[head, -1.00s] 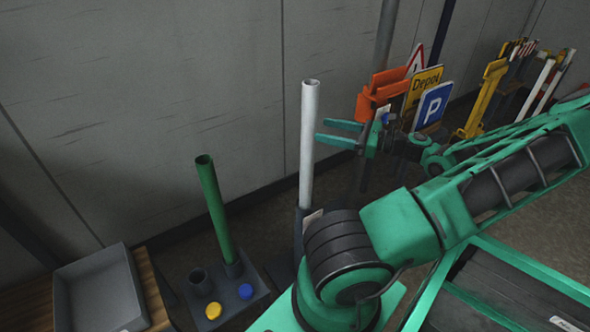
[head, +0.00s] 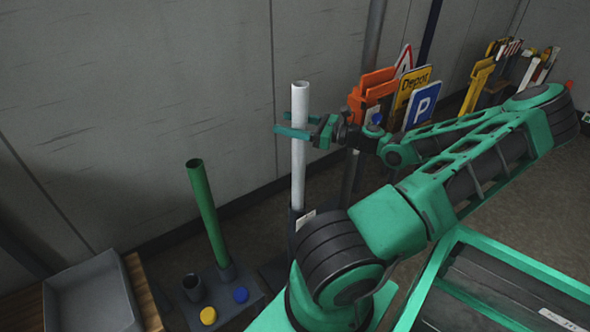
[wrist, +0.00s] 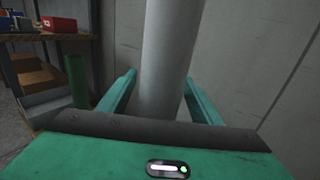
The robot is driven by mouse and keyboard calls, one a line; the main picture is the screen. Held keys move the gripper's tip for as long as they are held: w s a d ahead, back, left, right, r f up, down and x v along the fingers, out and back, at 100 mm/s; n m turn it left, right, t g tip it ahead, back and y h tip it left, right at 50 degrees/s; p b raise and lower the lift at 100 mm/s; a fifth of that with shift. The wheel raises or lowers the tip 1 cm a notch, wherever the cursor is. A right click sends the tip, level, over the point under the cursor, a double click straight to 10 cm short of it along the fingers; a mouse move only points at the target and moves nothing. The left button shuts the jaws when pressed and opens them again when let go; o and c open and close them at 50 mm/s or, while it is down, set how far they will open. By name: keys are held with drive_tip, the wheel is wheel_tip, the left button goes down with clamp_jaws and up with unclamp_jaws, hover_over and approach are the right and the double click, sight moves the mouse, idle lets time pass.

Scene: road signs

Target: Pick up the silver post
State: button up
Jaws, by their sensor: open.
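The silver post (head: 298,165) is a pale grey upright tube with an open top, standing in a dark base in the head view. In the wrist view the post (wrist: 164,65) rises between the two fingers. My gripper (head: 292,132) is open, with its green fingers on either side of the post's upper part. In the wrist view my gripper (wrist: 158,92) shows a gap between at least one finger and the post. The post's lower end is partly hidden behind my arm.
A green post (head: 206,212) stands to the left in a dark base with a blue cap (head: 240,295) and a yellow cap (head: 208,316). A grey tray (head: 92,297) sits on a wooden bench. Signs, including a blue parking sign (head: 422,106), stand to the right. The wall is behind.

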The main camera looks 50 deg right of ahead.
drive_tip(key=shift+w+a, duration=0.1)
drive_tip(key=shift+w, duration=0.15)
clamp_jaws()
drive_tip(key=shift+r, duration=0.1)
wheel_tip(320, 180, up, 18)
hover_over(300, 89)
drive_tip(key=w, duration=0.5)
drive_tip(key=shift+w+d, duration=0.15)
drive_tip(key=shift+d, duration=0.15)
